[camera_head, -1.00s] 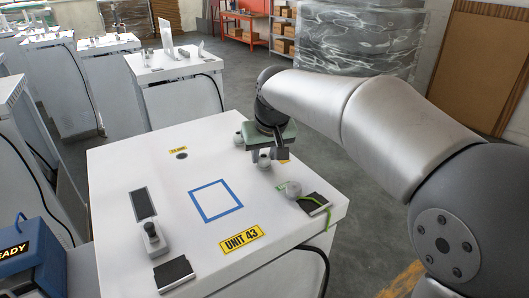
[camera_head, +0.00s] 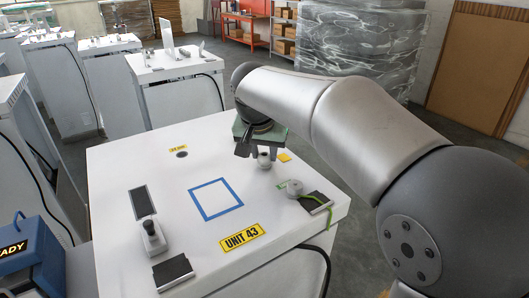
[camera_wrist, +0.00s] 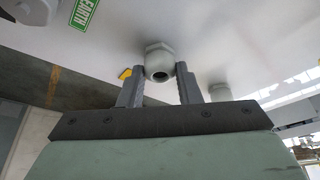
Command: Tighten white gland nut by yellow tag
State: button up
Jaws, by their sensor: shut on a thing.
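The white gland nut (camera_wrist: 159,60) is a hexagonal fitting with a dark round opening, seen close up in the wrist view. The small yellow tag (camera_wrist: 125,74) is just left of it, and the tag also shows in the head view (camera_head: 284,157). My gripper (camera_wrist: 157,76) has one finger on each side of the nut and is shut on it. In the head view my gripper (camera_head: 256,148) is low over the cabinet's back right part. A white fitting (camera_head: 264,161) shows just below it; the finger contact is hidden there.
Another fitting (camera_wrist: 220,92) is behind the right finger. A joystick (camera_head: 150,230) stands front left. The blue square (camera_head: 216,199) on the white cabinet top (camera_head: 120,165) is clear.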

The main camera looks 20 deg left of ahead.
jog(key=m+h, duration=0.1)
jog(key=m, duration=0.3)
jog(key=shift+a+m+h, duration=0.15)
jog(key=shift+m+h, duration=0.15)
jog(key=shift+h, duration=0.1)
jog(key=m+p, duration=0.1)
jog(key=m, duration=0.1)
jog(key=m+g+h, duration=0.1)
jog(key=m, duration=0.1)
jog(key=shift+w+a+r+m+h+p, duration=0.1)
jog(key=shift+r+m+h+p, duration=0.05)
jog(key=shift+m+h+p, duration=0.2)
jog(key=m+g+p, duration=0.1)
jog(key=m, duration=0.1)
jog(key=m+h+p, duration=0.1)
jog(key=m, duration=0.1)
jog(key=shift+w+m+g, duration=0.1)
jog(key=shift+m+g, duration=0.15)
jog(key=shift+g, duration=0.15)
jog(key=shift+w+m+g+p, duration=0.1)
jog(key=shift+m+g+p, duration=0.6)
jog(key=shift+m+p, duration=1.05)
jog(key=shift+m+b, duration=0.3)
jog(key=shift+m, duration=0.05)
jog(key=o, duration=1)
jog(key=shift+a, duration=0.1)
jog(key=v, duration=0.7)
jog(key=shift+a+r, duration=0.1)
